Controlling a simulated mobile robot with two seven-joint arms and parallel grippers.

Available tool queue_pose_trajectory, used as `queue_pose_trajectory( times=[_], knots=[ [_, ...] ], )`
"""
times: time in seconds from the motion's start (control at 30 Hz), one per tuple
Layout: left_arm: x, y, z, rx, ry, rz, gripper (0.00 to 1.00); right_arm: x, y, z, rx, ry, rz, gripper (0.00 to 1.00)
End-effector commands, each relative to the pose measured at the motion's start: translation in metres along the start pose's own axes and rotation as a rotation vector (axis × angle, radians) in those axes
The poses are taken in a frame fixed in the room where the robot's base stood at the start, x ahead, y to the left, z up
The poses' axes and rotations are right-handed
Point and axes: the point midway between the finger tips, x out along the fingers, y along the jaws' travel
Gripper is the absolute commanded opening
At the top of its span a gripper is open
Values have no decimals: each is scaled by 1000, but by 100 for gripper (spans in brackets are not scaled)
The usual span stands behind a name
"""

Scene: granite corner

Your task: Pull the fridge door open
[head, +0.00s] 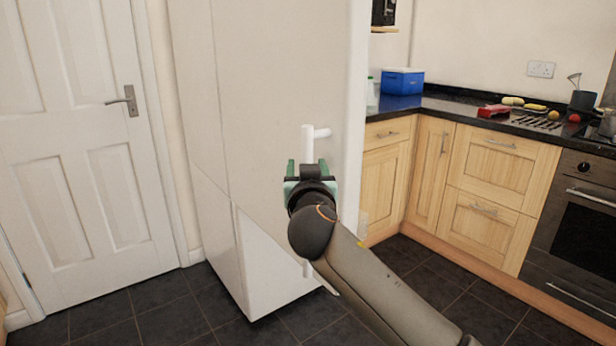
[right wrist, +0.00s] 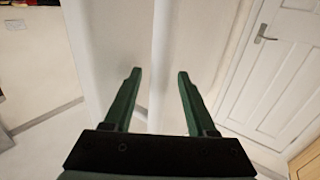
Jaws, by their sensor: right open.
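The white fridge (head: 205,150) stands left of centre in the head view. Its upper door (head: 270,70) appears partly swung out, as its bottom edge slants away from the lower front. The white upright handle (head: 308,143) is near the door's right side, with a short stub at its top. My right gripper (head: 307,172) is open at the handle, below that stub. In the right wrist view its green fingers (right wrist: 158,75) lie on either side of a white upright bar (right wrist: 166,50), which looks like the handle. Contact cannot be told. My left gripper is out of view.
A white panelled door (head: 75,150) is at the left. Wooden cupboards (head: 430,165) with a dark worktop, a blue box (head: 403,82) and an oven (head: 580,230) are at the right. The dark tiled floor (head: 160,310) in front of the fridge is clear.

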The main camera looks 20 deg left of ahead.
Motion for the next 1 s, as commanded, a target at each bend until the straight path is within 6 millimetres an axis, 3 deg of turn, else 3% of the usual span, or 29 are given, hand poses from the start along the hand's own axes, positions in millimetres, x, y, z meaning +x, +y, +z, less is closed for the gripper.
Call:
queue_pose_trajectory(
  times=[0.27, 0.8, 1.0],
  knots=[
    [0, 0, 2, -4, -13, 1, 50, -23, 0, 1, 3, 0, -2, 57],
    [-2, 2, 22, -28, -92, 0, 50, -99, 0, 0, 3, 0, -2, 57],
    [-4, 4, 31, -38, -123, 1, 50, -118, 0, 0, 0, 0, -1, 57]
  ],
)
